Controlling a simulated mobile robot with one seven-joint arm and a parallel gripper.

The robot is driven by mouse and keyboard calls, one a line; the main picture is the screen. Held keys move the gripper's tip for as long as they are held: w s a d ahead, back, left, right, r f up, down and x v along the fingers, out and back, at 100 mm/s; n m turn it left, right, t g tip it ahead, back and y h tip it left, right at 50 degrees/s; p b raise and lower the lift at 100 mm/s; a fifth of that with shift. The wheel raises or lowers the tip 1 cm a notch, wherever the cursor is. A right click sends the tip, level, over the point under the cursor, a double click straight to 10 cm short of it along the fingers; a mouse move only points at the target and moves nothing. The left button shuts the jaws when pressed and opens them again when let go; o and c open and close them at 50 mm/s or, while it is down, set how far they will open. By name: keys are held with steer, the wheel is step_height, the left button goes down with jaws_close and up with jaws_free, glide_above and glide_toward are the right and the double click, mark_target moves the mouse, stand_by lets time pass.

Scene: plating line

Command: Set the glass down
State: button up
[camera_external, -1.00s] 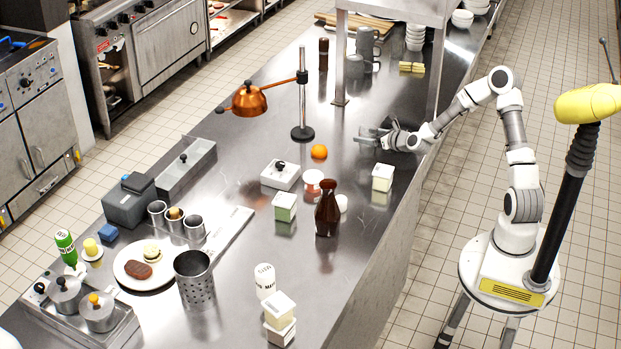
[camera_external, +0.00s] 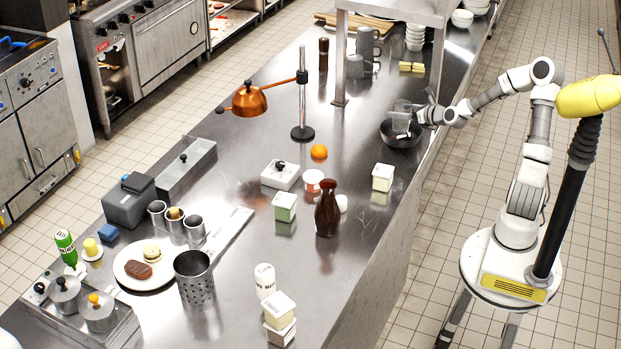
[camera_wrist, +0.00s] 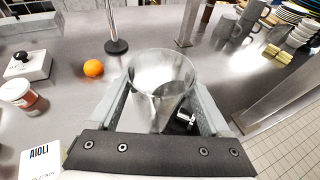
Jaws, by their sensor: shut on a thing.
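My gripper (camera_external: 419,113) is shut on a clear glass (camera_external: 401,118), near the right edge of the steel counter. In the wrist view the glass (camera_wrist: 161,72) stands between the two fingers of my gripper (camera_wrist: 158,103), its open rim facing up. In the external view the glass appears in front of or above a dark, round, bowl-like thing (camera_external: 400,139). I cannot tell the gap between the glass and what is below it. Something dark shows behind the glass in the wrist view, partly hidden by it and a finger.
An orange (camera_external: 319,151) and a lamp stand (camera_external: 303,130) are left of my gripper. A pale box (camera_external: 382,177) stands nearer the camera. A shelf post (camera_external: 341,70) and yellow blocks (camera_external: 411,67) are farther back. Bare counter (camera_external: 352,145) lies between the orange and the dark bowl-like thing.

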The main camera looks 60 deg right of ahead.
step_height(320, 180, up, 11)
steer(key=w+a+n+y, duration=0.3)
steer(key=a, duration=0.5)
steer(key=w+a+n+y+p, duration=0.1)
steer(key=w+a+n+y, duration=0.15)
steer(key=a, duration=0.55)
steer(key=w+a+n+y, duration=0.2)
steer(key=a+n+y, duration=0.15)
steer(key=a, duration=0.45)
steer(key=s+a+n+g+y+p, duration=0.1)
steer(key=s+a+n+g+y, duration=0.2)
steer(key=a, duration=0.7)
steer(key=s+a+n+g+y, duration=0.2)
steer(key=a+n+g+y, duration=0.15)
steer(key=a, duration=0.65)
steer(key=s+a+n+g+y+p, duration=0.1)
steer(key=s+a+n+g+y, duration=0.25)
steer(key=a, duration=0.65)
step_height(320, 180, down, 11)
steer(key=w+t, duration=0.1)
steer(key=shift+s+a+f+b, duration=0.2)
steer(key=shift+a+f+b, duration=0.2)
steer(key=shift+a+f, duration=2.3)
steer(key=shift+s+a+f+b, duration=0.15)
steer(key=shift+a+f+b, duration=0.25)
steer(key=shift+a+f, duration=2.3)
